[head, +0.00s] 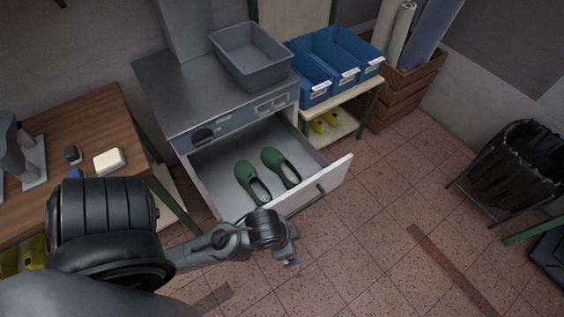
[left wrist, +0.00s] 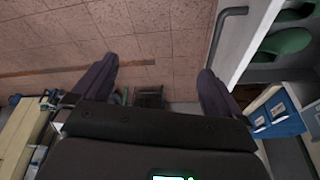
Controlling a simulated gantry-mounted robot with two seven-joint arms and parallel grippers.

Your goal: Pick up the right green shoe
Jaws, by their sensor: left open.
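Two green shoes lie side by side in the open drawer (head: 222,183). The right green shoe (head: 281,167) is the one on the right in the head view, and the left green shoe (head: 251,181) lies beside it. Both show partly in the left wrist view, at its upper right, behind the drawer front. My left gripper (head: 290,256) is outside the drawer, in front of and below its front panel, apart from the shoes. In the left wrist view my left gripper (left wrist: 158,85) is open, with nothing between its fingers. My right gripper is not in view.
The drawer front (head: 318,187) with its handle (left wrist: 228,28) stands between my left gripper and the shoes. A grey bin (head: 250,57) sits on the cabinet above. Blue bins (head: 324,62) stand on a shelf to the right. The tiled floor (head: 390,215) is mostly clear.

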